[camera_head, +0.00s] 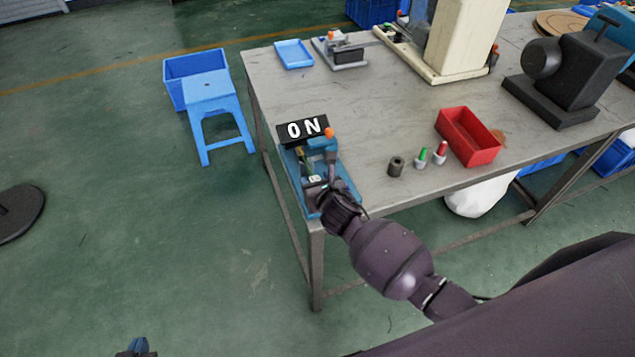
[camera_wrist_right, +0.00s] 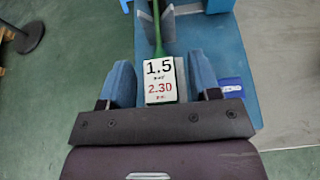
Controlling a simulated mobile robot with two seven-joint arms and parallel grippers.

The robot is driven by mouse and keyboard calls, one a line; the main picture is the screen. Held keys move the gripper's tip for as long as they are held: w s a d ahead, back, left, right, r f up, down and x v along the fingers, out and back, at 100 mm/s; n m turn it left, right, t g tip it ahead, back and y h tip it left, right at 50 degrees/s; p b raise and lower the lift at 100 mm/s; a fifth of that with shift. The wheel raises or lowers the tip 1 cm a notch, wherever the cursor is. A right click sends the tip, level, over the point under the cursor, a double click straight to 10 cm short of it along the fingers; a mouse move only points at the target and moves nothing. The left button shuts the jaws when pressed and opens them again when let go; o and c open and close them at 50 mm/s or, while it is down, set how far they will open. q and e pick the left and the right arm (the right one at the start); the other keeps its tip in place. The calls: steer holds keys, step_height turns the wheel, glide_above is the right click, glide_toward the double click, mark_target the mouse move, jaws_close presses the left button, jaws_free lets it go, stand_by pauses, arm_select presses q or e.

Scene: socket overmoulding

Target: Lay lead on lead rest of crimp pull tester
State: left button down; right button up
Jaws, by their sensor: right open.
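The crimp pull tester (camera_head: 292,170) is a blue device at the near left corner of the table. The lead (camera_wrist_right: 157,40) is a thin green wire, running between two grey upright plates of the tester in the right wrist view. A white tag (camera_wrist_right: 160,80) marked 1.5 and 2.30 is at its near end. My right gripper (camera_wrist_right: 160,68) is open, with a blue finger on each side of the tag and gaps to both. In the head view my right gripper (camera_head: 322,192) is over the tester's near end. My left gripper (camera_head: 138,346) barely shows at the bottom edge; its fingers are unclear.
A black sign (camera_head: 302,130) reading ON stands at the tester's back. A dark cylinder (camera_head: 396,166), a green marker-like item (camera_head: 422,158), a red one (camera_head: 441,153) and a red bin (camera_head: 468,136) stand to the right. A blue stool (camera_head: 212,95) stands left of the table.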

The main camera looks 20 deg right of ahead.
steer(key=shift+r, duration=0.2)
steer(key=shift+s+r, duration=0.1)
steer(key=shift+s, duration=0.2)
steer(key=p+v, duration=0.1)
steer(key=v, duration=1)
steer(key=shift+s+p, duration=0.15)
steer(key=shift+p, duration=0.25)
